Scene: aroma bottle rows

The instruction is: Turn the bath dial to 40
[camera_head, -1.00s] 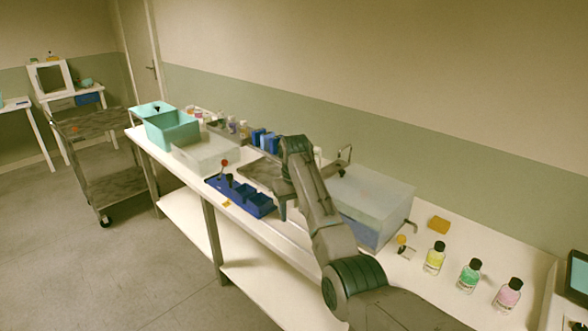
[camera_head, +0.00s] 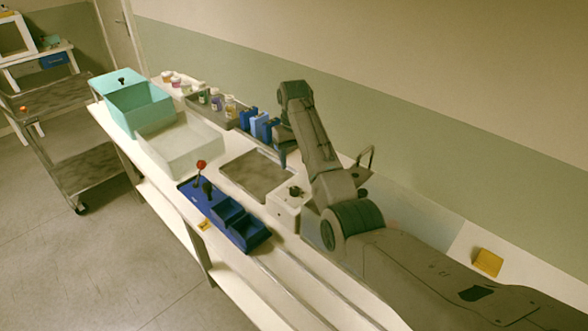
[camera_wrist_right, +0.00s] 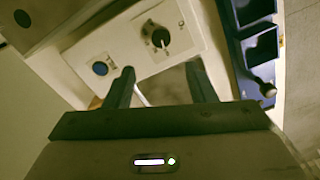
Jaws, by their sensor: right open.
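The bath dial (camera_head: 295,191) is a small black knob on top of a white control box (camera_head: 287,212), in front of my right arm in the head view. In the right wrist view the dial (camera_wrist_right: 160,38) sits on a white panel with printed marks, which are too small to read. A blue round button (camera_wrist_right: 100,68) is beside it. My right gripper (camera_wrist_right: 160,72) is open and empty, with its fingers apart just short of the dial and not around it. In the head view the right gripper (camera_head: 284,152) hangs beyond the box, partly hidden. My left gripper is not in view.
A grey plate (camera_head: 240,172), clear bin (camera_head: 180,155) and teal bin (camera_head: 137,122) lie to the left. Several bottles line the back. A yellow block (camera_head: 488,262) is at right.

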